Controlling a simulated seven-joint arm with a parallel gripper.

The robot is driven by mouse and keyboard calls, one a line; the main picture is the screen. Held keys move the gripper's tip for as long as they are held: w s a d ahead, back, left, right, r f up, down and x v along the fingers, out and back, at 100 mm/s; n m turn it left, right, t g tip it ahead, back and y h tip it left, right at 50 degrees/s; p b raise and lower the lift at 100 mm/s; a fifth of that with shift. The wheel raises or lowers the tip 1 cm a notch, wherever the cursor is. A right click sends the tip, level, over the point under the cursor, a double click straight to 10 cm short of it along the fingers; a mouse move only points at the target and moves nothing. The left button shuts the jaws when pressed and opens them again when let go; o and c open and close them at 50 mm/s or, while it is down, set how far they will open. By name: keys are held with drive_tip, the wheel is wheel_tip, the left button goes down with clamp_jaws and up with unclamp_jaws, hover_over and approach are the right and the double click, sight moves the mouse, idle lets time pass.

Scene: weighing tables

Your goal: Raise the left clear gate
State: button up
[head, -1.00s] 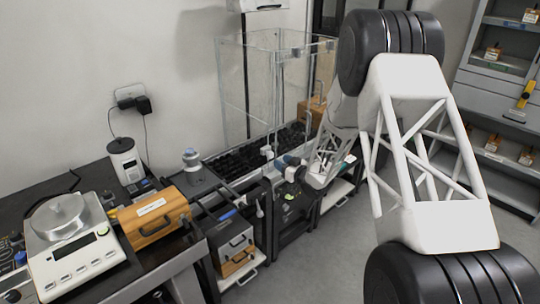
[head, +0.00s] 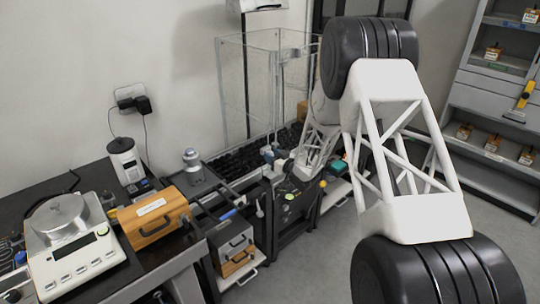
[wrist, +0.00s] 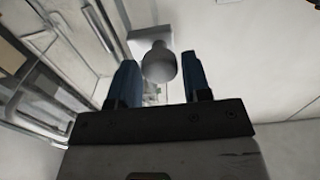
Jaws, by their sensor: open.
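A tall clear-walled enclosure (head: 248,88) stands against the back wall in the head view. Its panes reach down to the dark bench, and I cannot tell which pane is the left gate. My gripper (wrist: 160,62) shows in the wrist view with two blue fingers apart. A rounded grey knob (wrist: 158,66) on a pale square plate lies between the fingertips in that view. I cannot tell whether the fingers touch it. In the head view my arm crosses in front of the enclosure's right side, and the gripper's fingers are hard to make out.
A balance (head: 72,245), an orange wooden case (head: 153,218) and a white-and-black canister (head: 126,160) stand on the left table. A grey shelf unit (head: 500,90) is at the far right. Open floor shows at the lower right.

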drive_tip(key=shift+x, duration=0.85)
drive_tip(key=shift+c, duration=0.2)
clamp_jaws()
wheel_tip(320, 180, up, 21)
drive_tip(key=shift+r, duration=0.1)
idle(0.3)
drive_tip(key=shift+o, duration=0.2)
unclamp_jaws()
drive_tip(key=shift+d, duration=0.1)
